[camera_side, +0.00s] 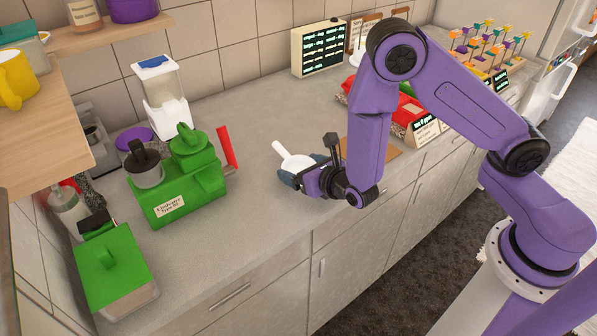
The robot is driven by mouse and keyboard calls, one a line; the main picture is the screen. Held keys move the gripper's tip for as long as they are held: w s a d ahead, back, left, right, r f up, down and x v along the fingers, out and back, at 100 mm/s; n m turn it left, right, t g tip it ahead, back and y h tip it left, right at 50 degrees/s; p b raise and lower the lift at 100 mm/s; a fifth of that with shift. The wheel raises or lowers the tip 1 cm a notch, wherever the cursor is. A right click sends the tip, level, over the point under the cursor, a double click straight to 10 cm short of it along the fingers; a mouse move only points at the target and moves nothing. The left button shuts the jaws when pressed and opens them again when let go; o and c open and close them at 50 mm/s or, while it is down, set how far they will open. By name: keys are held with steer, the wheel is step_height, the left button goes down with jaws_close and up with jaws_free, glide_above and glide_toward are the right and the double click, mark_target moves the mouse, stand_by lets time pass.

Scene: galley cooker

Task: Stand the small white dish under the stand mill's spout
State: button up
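The small white dish (297,162) is a shallow pan with a short handle pointing to the upper left. It is at the counter's middle, near the front edge. My gripper (302,170) is at the dish, with dark fingertips at its near left and right sides. I cannot tell whether they grip it, or whether it rests on the counter. A white upright machine with a clear hopper and blue cap (159,94) stands at the back left and looks like the stand mill. Its spout cannot be made out.
A green machine (181,190) with a red lever (227,147) stands left of the dish. The counter behind the dish is clear.

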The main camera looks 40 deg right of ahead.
steer(key=c, duration=0.4)
steer(key=shift+c, duration=0.2)
steer(key=shift+r, duration=0.8)
steer(key=shift+s+d+r, duration=2)
steer(key=shift+s+r, duration=3.65)
steer(key=shift+s, duration=0.9)
steer(key=w+d+r+m+h, duration=0.3)
steer(key=w+d+r, duration=0.1)
steer(key=w+d, duration=0.6)
steer(key=shift+w+g+h, duration=0.2)
steer(key=shift+g+h, duration=0.1)
steer(key=shift+g, duration=0.1)
